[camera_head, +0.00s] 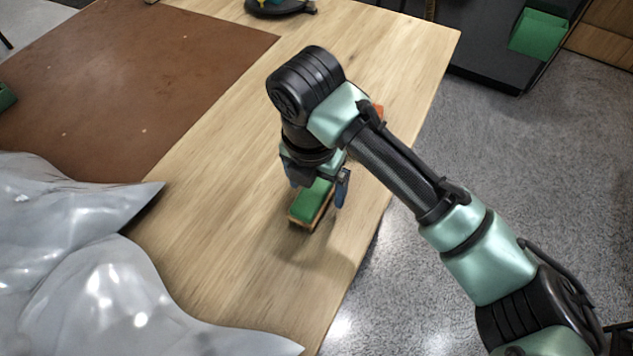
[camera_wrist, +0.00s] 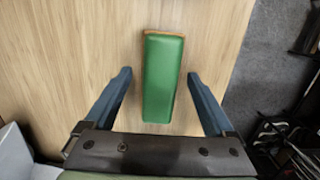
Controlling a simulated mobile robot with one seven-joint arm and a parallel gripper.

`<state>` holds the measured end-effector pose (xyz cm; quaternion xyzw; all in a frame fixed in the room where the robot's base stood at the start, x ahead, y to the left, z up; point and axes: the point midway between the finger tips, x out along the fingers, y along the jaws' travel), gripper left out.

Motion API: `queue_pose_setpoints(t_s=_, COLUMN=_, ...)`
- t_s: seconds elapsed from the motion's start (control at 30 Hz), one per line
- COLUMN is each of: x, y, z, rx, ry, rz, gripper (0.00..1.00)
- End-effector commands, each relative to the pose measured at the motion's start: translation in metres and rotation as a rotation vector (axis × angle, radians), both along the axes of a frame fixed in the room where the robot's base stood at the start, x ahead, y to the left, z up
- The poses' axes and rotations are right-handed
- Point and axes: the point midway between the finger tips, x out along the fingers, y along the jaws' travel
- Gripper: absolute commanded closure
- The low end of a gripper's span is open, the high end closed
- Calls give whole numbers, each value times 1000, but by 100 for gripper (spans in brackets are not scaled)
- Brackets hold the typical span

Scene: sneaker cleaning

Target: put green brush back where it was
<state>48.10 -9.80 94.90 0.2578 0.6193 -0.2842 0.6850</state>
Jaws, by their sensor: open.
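The green brush (camera_head: 312,202) has a green top and a wooden-brown edge below it. It rests on the wooden table (camera_head: 230,215) near the right edge. In the wrist view the green brush (camera_wrist: 163,78) lies lengthwise between the two blue fingers, with a gap on each side. My gripper (camera_head: 318,192) is above and around the brush, pointing down, and it is open. It also shows in the wrist view (camera_wrist: 160,75). Part of the brush is hidden behind the gripper in the head view.
An orange-red object (camera_head: 378,111) shows partly behind my arm. A brown mat (camera_head: 130,80) covers the table's far left. Shiny grey wrapping (camera_head: 80,265) lies at the lower left. A dark round item (camera_head: 280,7) stands at the back. The table beside the brush is clear.

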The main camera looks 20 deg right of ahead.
Motion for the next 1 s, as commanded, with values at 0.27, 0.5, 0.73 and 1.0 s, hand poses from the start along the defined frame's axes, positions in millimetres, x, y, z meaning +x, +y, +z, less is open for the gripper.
queue_pose_setpoints(t_s=0.27, x=-2, y=3, z=39, rx=-2, ry=-4, rz=2, gripper=11)
queue_pose_setpoints(t_s=0.5, x=-5, y=5, z=93, rx=-5, ry=-3, rz=2, gripper=11)
queue_pose_setpoints(t_s=0.73, x=-8, y=8, z=119, rx=-2, ry=-2, rz=1, gripper=11)
queue_pose_setpoints(t_s=1.0, x=-9, y=9, z=122, rx=0, ry=0, rz=0, gripper=11)
